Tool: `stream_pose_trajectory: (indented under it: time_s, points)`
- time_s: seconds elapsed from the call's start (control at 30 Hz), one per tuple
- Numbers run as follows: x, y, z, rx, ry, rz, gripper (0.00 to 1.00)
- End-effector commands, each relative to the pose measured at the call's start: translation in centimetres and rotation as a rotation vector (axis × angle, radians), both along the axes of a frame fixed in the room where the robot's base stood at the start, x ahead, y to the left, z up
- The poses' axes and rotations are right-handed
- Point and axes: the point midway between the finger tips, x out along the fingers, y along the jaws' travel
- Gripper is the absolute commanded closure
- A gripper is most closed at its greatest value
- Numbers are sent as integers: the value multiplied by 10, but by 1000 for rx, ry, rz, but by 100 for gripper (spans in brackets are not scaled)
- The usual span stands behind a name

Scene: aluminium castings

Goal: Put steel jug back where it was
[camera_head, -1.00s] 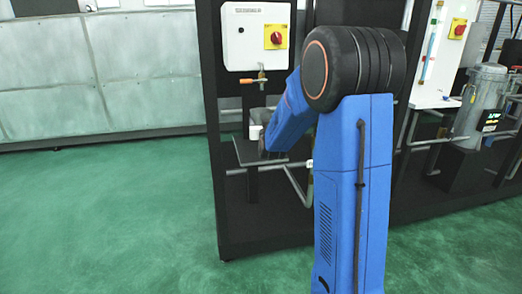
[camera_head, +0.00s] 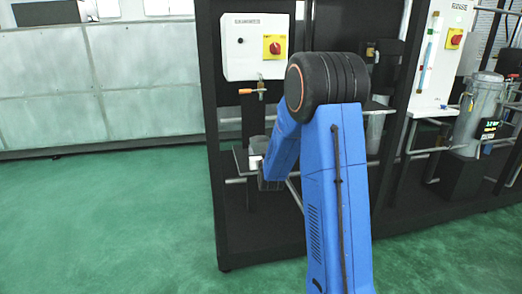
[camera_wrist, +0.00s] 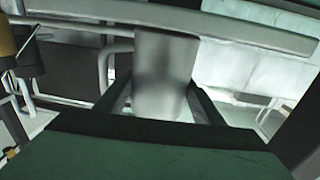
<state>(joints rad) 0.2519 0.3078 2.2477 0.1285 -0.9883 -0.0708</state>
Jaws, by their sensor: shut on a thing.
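The steel jug (camera_wrist: 165,75) is a smooth grey cylinder in the middle of the wrist view, between the two dark fingers of my gripper (camera_wrist: 158,103). The gripper is shut on it. A handle-like light loop (camera_wrist: 106,65) shows left of the jug; I cannot tell whether it belongs to the jug or to a pipe behind. In the head view my arm reaches to the black rack, and its end is beside a small stand below the tap. A small grey shape there may be the jug, but my arm partly hides it. What lies under the jug is hidden.
A tap with an orange handle (camera_head: 246,91) sticks out below a white control box (camera_head: 254,48) with a red knob. Pipes run along the black rack (camera_head: 207,110). A clear canister (camera_head: 480,108) stands at the right. The green floor (camera_head: 105,220) at the left is clear.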

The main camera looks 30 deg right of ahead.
Motion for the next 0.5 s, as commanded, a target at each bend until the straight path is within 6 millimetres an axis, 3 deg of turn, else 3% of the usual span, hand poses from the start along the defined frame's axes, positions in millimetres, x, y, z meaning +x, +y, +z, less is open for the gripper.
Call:
stream_pose_trajectory:
  time_s: [0.1,0.13,0.2,0.5]
  points:
    - [0,0,-2,0,0,0,67]
    - [0,0,-3,0,1,0,36]
    - [0,0,-2,0,0,0,19]
    - [0,0,-1,0,0,0,19]
